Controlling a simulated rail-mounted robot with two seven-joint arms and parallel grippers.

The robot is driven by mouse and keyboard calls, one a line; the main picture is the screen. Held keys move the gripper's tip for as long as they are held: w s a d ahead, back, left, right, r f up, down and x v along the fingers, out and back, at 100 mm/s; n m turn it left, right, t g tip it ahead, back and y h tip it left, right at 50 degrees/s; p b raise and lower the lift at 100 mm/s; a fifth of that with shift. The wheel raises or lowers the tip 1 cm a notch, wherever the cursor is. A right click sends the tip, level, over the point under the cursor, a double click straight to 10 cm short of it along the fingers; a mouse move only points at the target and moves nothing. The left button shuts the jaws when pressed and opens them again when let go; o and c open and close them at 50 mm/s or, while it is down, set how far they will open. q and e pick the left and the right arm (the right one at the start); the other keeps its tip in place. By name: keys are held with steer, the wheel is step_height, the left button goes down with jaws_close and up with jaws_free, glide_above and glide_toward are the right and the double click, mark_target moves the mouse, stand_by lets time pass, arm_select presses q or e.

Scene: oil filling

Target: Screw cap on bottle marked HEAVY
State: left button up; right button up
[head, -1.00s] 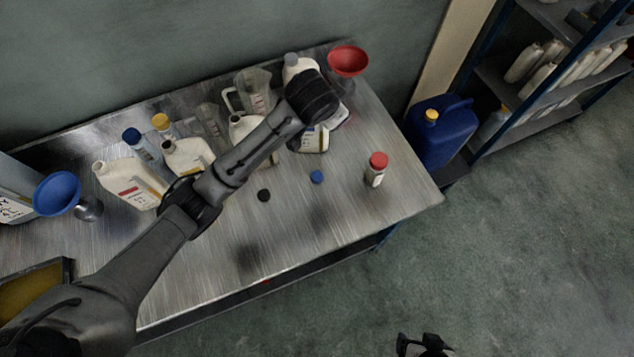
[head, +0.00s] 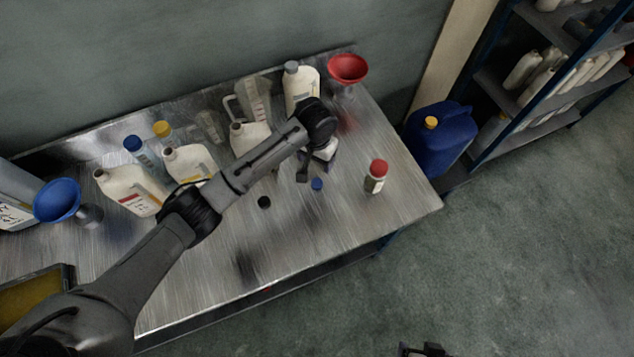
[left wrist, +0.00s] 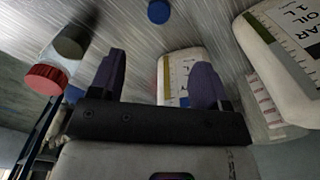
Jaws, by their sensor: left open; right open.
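The word HEAVY is not readable on any bottle. A white bottle with a grey cap (head: 300,88) stands at the back, partly hidden by my arm. Open-necked white jugs (head: 250,140), (head: 188,163) and (head: 130,190) stand along the table. A black cap (head: 264,202) and a blue cap (head: 316,184) lie loose; the blue cap also shows in the left wrist view (left wrist: 158,11). My left gripper (head: 308,172) is open near the blue cap. In its wrist view (left wrist: 158,80) the fingers are apart and empty. My right gripper (head: 424,350) is at the bottom edge, away from the table.
A small red-capped bottle (head: 376,177) stands to the right. Red (head: 347,68) and blue (head: 57,200) funnels, measuring jugs (head: 255,98) and a yellow tray (head: 35,295) are around the table. A blue canister (head: 438,140) stands beyond the right edge. The front middle of the table is bare.

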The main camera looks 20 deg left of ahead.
arm_select(q)
steer(key=b, duration=0.2)
glide_above(317, 183)
steer(key=shift+s+a+f, duration=0.1)
steer(key=shift+f, duration=4.2)
steer(key=shift+f+b, duration=0.45)
steer(key=shift+f, duration=2.15)
steer(key=c, duration=1)
steer(key=shift+r, duration=0.1)
step_height(317, 183, up, 4)
steer(key=shift+p, duration=0.65)
steer(key=s+d+r, duration=0.1)
steer(key=d+r, duration=0.2)
steer(key=d, duration=0.2)
steer(key=s+d+r+p, duration=0.1)
steer(key=s+d+r, duration=0.1)
steer(key=d, duration=0.4)
steer(key=shift+d+r, duration=0.2)
steer(key=shift+r, duration=0.7)
